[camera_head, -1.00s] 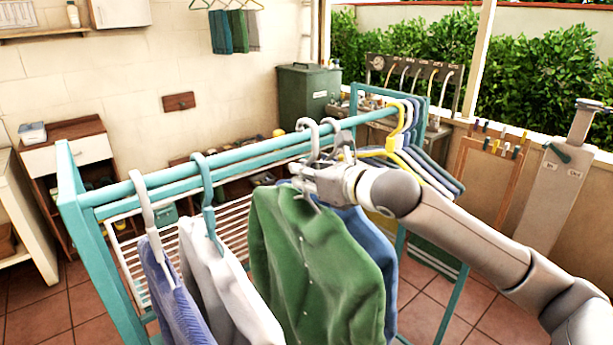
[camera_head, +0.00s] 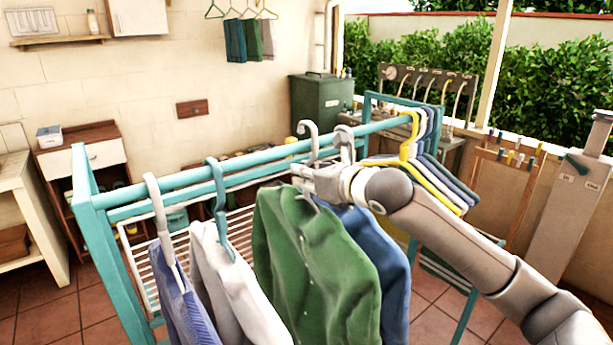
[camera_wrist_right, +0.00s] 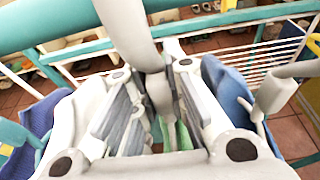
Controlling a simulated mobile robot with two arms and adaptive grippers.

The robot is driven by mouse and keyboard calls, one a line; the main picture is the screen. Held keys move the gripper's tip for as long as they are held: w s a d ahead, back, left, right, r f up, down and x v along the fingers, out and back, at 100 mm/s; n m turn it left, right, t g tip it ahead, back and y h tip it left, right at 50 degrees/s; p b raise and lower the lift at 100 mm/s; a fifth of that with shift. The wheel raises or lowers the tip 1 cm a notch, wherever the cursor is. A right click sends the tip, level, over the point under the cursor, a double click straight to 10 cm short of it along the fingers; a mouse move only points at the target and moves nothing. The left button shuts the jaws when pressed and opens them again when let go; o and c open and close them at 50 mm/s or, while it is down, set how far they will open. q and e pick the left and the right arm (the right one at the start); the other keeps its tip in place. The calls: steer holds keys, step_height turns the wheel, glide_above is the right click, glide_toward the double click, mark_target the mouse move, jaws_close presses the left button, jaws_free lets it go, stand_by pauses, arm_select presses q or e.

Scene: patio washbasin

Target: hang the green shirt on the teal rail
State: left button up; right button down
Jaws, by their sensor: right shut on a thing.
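The green shirt (camera_head: 318,262) hangs in the middle of the head view on a light grey hanger (camera_head: 309,133). The hanger's hook reaches up at the teal rail (camera_head: 270,160); I cannot tell if its weight rests on the rail. My right gripper (camera_head: 307,179) is shut on the hanger just above the shirt's collar. In the right wrist view, the hanger's pale stem (camera_wrist_right: 140,45) runs down between the gripper's fingers (camera_wrist_right: 160,100), with a little green cloth below. My left gripper is not in view.
A white shirt (camera_head: 235,285) and a purple-blue garment (camera_head: 182,305) hang to the left. A blue shirt (camera_head: 385,255) hangs close on the right, partly behind my arm. Yellow and blue empty hangers (camera_head: 425,165) crowd the rail's right end. A slatted white rack (camera_head: 180,250) stands behind.

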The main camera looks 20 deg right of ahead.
steer(key=shift+f, duration=0.15)
steer(key=shift+f+b, duration=0.45)
steer(key=shift+f, duration=0.55)
steer(key=c, duration=1.4)
jaws_free()
steer(key=shift+f, duration=0.1)
steer(key=s+d, duration=0.1)
steer(key=s, duration=0.2)
steer(key=s+d, duration=0.1)
steer(key=s, duration=0.3)
steer(key=s+d, duration=0.2)
steer(key=s, duration=0.2)
steer(key=shift+s+d, duration=0.1)
steer(key=shift+s, duration=0.15)
